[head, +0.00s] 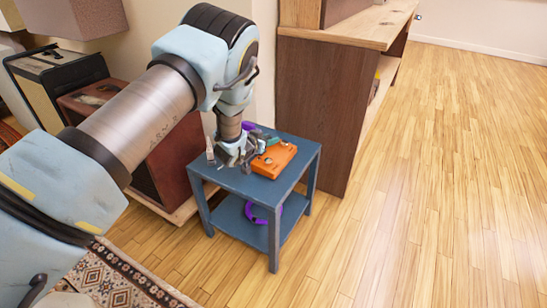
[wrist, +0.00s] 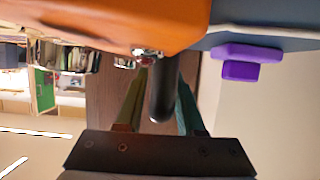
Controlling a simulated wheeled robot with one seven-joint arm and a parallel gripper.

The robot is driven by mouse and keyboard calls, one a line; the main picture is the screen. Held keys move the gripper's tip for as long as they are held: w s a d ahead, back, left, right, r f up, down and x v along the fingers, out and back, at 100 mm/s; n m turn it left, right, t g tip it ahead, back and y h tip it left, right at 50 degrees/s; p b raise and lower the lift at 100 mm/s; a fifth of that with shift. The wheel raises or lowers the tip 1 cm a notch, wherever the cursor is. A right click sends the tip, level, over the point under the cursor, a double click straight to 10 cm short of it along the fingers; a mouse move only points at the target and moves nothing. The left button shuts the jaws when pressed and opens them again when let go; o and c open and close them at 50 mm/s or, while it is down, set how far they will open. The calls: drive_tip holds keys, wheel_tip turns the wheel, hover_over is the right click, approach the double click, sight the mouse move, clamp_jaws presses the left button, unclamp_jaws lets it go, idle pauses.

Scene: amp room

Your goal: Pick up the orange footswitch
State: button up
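The orange footswitch (head: 274,160) lies on top of a small blue table in the head view. In the wrist view the orange footswitch (wrist: 110,22) fills the upper left, close to the camera, with a silver fitting on its edge. My gripper (head: 256,151) is at the footswitch's left and far side and hides part of it. In the wrist view my gripper (wrist: 163,80) has its two fingers apart, with a dark rod-like part between them. I cannot tell whether the fingers touch the footswitch.
The blue table (head: 233,180) has a lower shelf holding a purple ring (head: 262,213). A purple item (head: 249,127) sits at the tabletop's back and shows in the wrist view (wrist: 240,62). A brown cabinet (head: 318,110) stands behind; floor is free at right.

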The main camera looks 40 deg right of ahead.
clamp_jaws()
idle(1.3)
drive_tip(key=shift+r, duration=0.1)
